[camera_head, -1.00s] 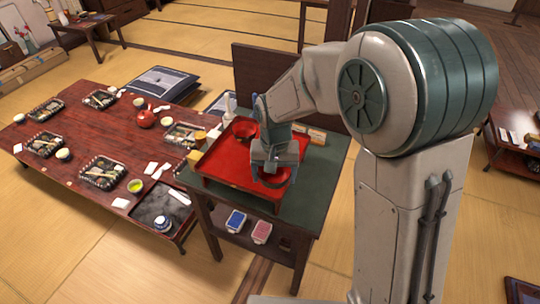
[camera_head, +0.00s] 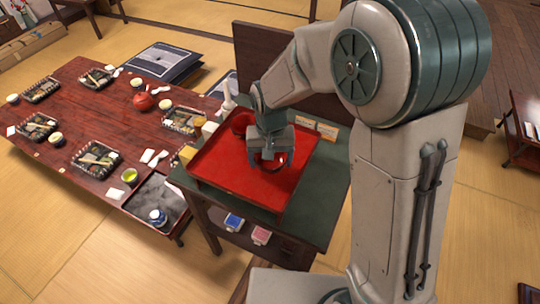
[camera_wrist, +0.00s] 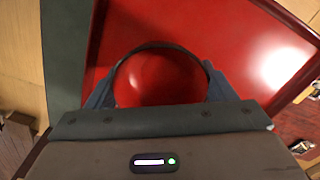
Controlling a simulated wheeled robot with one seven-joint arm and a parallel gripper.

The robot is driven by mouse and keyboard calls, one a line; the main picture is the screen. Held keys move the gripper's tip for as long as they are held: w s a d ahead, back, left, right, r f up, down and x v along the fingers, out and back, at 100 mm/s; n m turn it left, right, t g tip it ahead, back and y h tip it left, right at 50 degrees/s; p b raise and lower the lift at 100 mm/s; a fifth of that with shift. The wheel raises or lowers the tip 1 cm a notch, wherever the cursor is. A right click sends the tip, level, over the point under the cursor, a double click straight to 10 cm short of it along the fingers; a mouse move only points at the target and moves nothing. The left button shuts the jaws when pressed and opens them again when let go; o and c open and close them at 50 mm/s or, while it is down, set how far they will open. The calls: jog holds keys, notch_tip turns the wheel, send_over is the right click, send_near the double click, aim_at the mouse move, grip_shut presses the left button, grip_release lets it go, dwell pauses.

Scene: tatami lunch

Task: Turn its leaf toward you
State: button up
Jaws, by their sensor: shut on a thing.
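My gripper (camera_head: 270,158) is over the right-middle part of a red tray (camera_head: 235,180) on a green-topped side stand. In the wrist view, a round red bowl (camera_wrist: 160,78) with a dark rim lies between its two fingers, and the gripper is shut on it. The gripper mostly hides this bowl in the head view. I cannot tell whether its base touches the tray. No leaf mark shows on the visible part of the bowl. A second red bowl (camera_head: 242,121) sits at the tray's back left, behind my gripper.
The stand's green top (camera_head: 325,170) is clear to the tray's right. Two small labelled cards (camera_head: 327,130) stand at its back. A low red table (camera_head: 120,110) with several meal boxes and cups lies left. A dark wooden panel (camera_head: 280,60) rises behind the stand.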

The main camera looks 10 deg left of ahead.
jog(key=n+p, duration=0.1)
jog(key=n, duration=0.3)
jog(key=shift+r+n, duration=0.15)
jog(key=shift+n, duration=0.15)
jog(key=n+p, duration=0.1)
jog(key=n, duration=0.6)
jog(key=shift+p, duration=0.4)
jog(key=n+p, duration=0.2)
jog(key=n, duration=0.3)
jog(key=shift+f+b, duration=0.75)
jog(key=shift+f, duration=0.1)
jog(key=shift+f, duration=0.25)
jog(key=o, duration=1)
jog(key=shift+o, duration=0.2)
jog(key=shift+r, duration=0.15)
